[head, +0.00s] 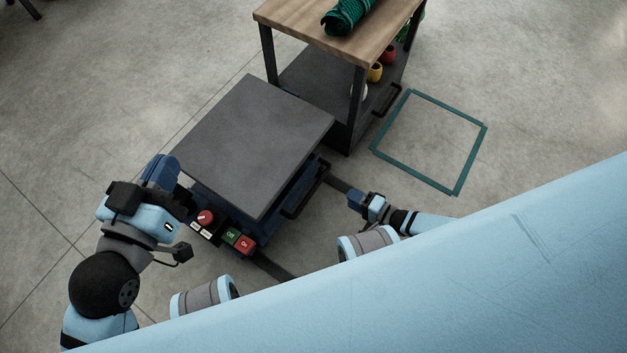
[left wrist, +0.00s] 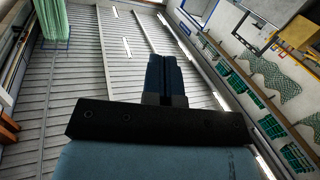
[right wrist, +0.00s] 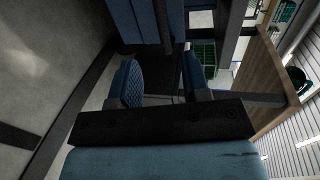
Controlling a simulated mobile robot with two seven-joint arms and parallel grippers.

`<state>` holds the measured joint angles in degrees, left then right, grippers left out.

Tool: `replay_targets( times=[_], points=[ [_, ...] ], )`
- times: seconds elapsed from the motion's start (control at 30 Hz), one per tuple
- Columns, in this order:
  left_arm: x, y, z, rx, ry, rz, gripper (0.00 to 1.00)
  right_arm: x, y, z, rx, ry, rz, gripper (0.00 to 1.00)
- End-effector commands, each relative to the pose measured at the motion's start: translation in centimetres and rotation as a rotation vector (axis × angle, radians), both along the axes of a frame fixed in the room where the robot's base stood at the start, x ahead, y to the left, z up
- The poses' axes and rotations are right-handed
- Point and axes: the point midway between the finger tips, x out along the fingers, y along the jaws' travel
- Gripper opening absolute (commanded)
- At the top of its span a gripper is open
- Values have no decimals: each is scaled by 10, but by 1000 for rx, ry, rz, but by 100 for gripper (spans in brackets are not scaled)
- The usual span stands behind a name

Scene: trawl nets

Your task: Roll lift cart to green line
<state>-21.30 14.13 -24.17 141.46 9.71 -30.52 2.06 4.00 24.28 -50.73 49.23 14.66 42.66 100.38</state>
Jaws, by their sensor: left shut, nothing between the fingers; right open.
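The lift cart (head: 255,140) stands in the middle of the head view, with a flat dark grey top and a blue body. Its near end has a panel with a red knob, a green Off button and a red On button (head: 245,244). A black handle (head: 306,190) is on its right side. A green line (head: 412,171) forms a square on the floor to the right. My left gripper (head: 163,170) is beside the cart's left corner, shut and empty; its closed fingers (left wrist: 165,75) point upward. My right gripper (head: 357,198) is open and empty, right of the handle and apart from it.
A wooden-topped workbench (head: 330,38) with a lower shelf stands just behind the cart, close to its far right side. A rolled green net (head: 347,16) lies on it. Coloured spools (head: 375,72) sit on the shelf. The floor inside the green square is clear.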

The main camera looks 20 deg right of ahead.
Motion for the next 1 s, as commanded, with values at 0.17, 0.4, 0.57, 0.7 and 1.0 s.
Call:
replay_targets(
  times=[0.17, 0.4, 0.57, 0.7, 1.0],
  points=[
    [5, 3, -2, 29, -51, 2, 0, 21, 17, -6, 2, -2, 1, 43],
    [14, 9, -1, 92, -163, 7, 0, 61, 49, -18, 2, -2, 1, 43],
    [19, 12, 0, 134, -233, 10, 0, 83, 66, -24, 0, -1, 0, 43],
    [22, 14, 2, 160, -275, 15, 0, 96, 77, -26, 0, -1, 0, 43],
    [23, 15, 7, 172, -309, 16, 0, 103, 82, -26, -1, 0, 0, 43]
  ],
)
